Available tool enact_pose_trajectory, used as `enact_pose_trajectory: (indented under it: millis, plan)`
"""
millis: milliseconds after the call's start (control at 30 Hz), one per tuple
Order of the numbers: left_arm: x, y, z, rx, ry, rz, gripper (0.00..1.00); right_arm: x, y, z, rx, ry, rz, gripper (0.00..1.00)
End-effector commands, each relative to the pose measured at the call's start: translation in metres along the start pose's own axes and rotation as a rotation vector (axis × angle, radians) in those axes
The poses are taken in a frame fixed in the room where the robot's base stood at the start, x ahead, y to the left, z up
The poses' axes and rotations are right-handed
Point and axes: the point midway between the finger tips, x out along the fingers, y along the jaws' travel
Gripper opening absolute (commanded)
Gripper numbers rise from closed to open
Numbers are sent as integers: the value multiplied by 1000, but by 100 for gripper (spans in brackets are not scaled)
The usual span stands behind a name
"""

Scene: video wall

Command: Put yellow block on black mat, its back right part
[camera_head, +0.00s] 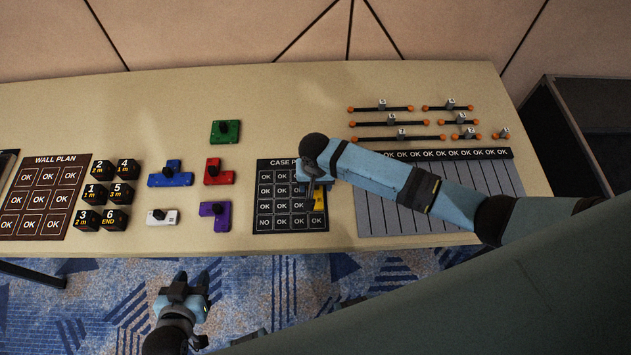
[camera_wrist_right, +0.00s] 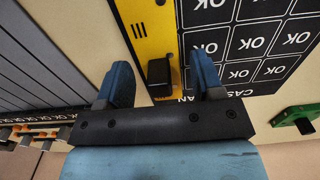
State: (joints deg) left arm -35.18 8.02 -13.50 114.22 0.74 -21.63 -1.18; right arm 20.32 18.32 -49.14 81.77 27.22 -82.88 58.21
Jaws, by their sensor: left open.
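The yellow block (camera_head: 320,198), with a black knob on top, lies on the right part of the black mat (camera_head: 274,228) marked with OK and NO cells. My right gripper (camera_head: 315,186) is over the mat's back right part and hides most of the block. In the right wrist view the block (camera_wrist_right: 150,30) runs along the mat (camera_wrist_right: 225,72). The open fingers (camera_wrist_right: 160,83) stand on either side of the knob, with gaps on both sides. My left gripper (camera_head: 184,288) is open and empty in front of the table, over the carpet.
Blue, red, green, purple and white blocks stand left of the mat; the green one (camera_head: 225,131) is farthest back. A grey striped board (camera_head: 375,215) lies right of the mat, with orange-ended rods (camera_head: 385,108) behind it. The table's back middle is clear.

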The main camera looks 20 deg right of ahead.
Motion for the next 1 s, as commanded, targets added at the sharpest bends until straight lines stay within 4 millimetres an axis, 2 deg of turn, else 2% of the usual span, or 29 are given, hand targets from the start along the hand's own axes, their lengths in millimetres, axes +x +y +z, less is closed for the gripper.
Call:
enact_pose_trajectory:
  millis: [367, 467, 800, 1000]
  plan:
    - [0, 0, 1, 0, 0, 0, 43, -5, 0, 0, -2, 0, -1, 66]
    - [0, 0, 0, 0, -1, 0, 43, -18, -1, 0, -1, 1, -3, 66]
    - [-2, 0, -3, -1, -1, -1, 43, -90, 0, 0, -1, 1, -2, 66]
    - [-2, 0, -3, 0, 0, -1, 43, -116, -1, 0, -1, 0, -1, 66]
